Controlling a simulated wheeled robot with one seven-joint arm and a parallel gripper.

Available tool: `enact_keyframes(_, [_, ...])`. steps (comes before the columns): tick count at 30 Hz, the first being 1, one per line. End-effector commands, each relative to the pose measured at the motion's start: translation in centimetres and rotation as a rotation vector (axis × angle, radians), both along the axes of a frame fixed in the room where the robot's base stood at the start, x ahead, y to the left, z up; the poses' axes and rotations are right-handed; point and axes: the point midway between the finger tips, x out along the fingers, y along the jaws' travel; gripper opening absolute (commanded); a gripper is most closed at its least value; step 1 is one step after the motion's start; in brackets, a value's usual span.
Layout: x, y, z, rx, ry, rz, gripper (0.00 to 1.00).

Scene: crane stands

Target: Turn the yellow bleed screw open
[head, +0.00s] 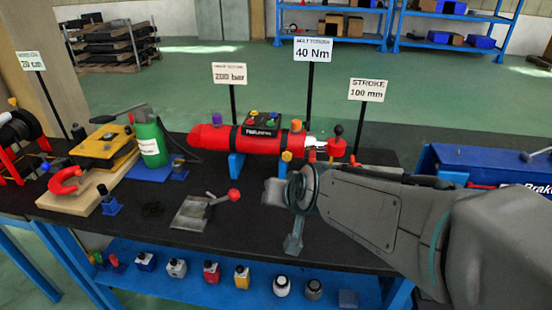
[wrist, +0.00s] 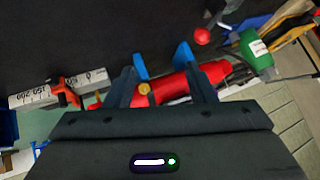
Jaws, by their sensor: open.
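The yellow bleed screw (wrist: 145,88) shows in the wrist view as a small yellow knob on the side of the red cylinder (wrist: 170,87), between the fingers of my open gripper (wrist: 162,80) and nearer the left one. I cannot tell how far the fingertips are from it. In the head view a yellow-orange knob (head: 286,156) shows on the front of the red cylinder (head: 255,141), just above my gripper (head: 278,190), whose fingers are hard to make out. The cylinder lies across blue supports (head: 236,165).
A red-knobbed lever on a metal plate (head: 190,213) lies left of my gripper. A green bottle (head: 150,142) and a yellow unit (head: 104,147) stand further left. Sign posts rise behind the cylinder. A blue box (head: 465,160) is at right. The dark bench front is mostly clear.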

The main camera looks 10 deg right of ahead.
Motion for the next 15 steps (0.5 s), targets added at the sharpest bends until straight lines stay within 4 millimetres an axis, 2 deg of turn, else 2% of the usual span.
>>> enact_keyframes(1, [1.7, 0.7, -2.2, 0.04, -0.063, -0.033, 0.5])
enact_keyframes(6, [6.7, 1.6, -3.9, 0.164, -0.285, -0.185, 0.5])
enact_keyframes(10, [9.5, 1.1, -5.2, 0.234, -0.45, -0.325, 0.5])
enact_keyframes(15, [11.4, -0.3, -6.7, 0.282, -0.639, -0.498, 0.5])
